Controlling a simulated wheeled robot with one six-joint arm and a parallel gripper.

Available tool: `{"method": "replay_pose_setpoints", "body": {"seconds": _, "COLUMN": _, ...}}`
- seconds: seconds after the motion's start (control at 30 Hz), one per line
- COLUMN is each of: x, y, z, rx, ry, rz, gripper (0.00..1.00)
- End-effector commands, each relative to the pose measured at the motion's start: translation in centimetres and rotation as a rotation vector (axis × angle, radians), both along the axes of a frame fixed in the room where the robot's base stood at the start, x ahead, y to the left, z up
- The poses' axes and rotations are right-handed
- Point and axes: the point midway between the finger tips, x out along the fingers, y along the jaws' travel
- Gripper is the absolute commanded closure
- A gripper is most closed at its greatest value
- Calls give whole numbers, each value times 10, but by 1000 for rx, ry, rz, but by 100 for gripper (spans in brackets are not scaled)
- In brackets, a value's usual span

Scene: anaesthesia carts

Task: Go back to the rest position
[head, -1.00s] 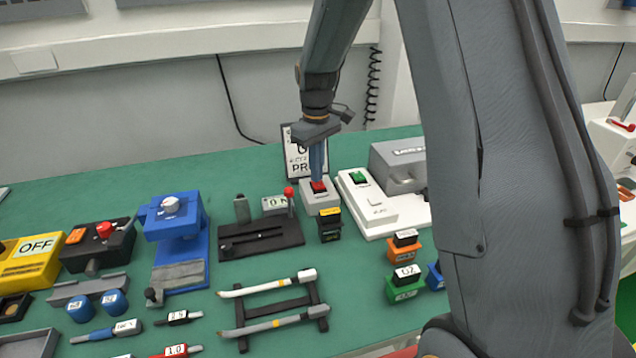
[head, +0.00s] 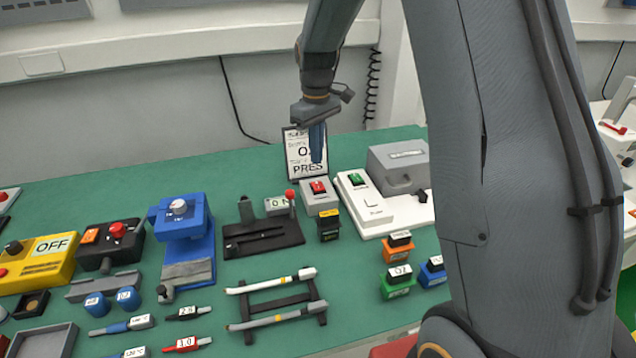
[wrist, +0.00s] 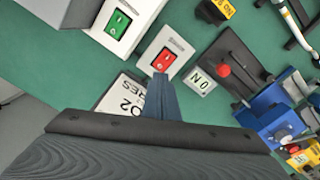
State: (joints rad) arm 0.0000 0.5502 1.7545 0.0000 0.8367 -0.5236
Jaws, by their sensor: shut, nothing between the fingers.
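My gripper (head: 317,158) is shut and empty. It points down in the air in front of the sign card, just above and behind the grey box with the red rocker switch (head: 318,187). In the wrist view my gripper (wrist: 161,80) shows with its closed fingertips near the red switch (wrist: 163,62). A gap shows between the fingertips and the switch in the head view. The sign card (head: 298,155) stands behind my gripper, which covers part of its print.
A white box with a green switch (head: 356,180) and a grey box (head: 398,167) stand to the right. A black lever unit (head: 262,237) with a red knob and a blue device (head: 182,225) stand to the left. Two pens lie on a black rack (head: 279,318). Air above the bench is clear.

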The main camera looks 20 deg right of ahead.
Motion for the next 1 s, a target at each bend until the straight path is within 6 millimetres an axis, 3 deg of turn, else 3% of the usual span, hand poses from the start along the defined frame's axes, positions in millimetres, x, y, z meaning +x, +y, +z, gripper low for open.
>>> {"method": "replay_pose_setpoints", "body": {"seconds": 0.37, "x": 0, "y": 0, "z": -1, "rx": 0, "ry": 0, "rz": 0, "gripper": 100}}
{"method": "replay_pose_setpoints", "body": {"seconds": 0.47, "x": -15, "y": 0, "z": 1, "rx": 0, "ry": -8, "rz": -33, "gripper": 100}}
{"method": "replay_pose_setpoints", "body": {"seconds": 0.57, "x": -45, "y": 0, "z": 4, "rx": 2, "ry": -23, "rz": -97, "gripper": 100}}
{"method": "replay_pose_setpoints", "body": {"seconds": 0.8, "x": -152, "y": 1, "z": 1, "rx": 15, "ry": -79, "rz": -327, "gripper": 100}}
{"method": "replay_pose_setpoints", "body": {"seconds": 1.0, "x": -224, "y": 1, "z": -10, "rx": 28, "ry": -111, "rz": -471, "gripper": 100}}
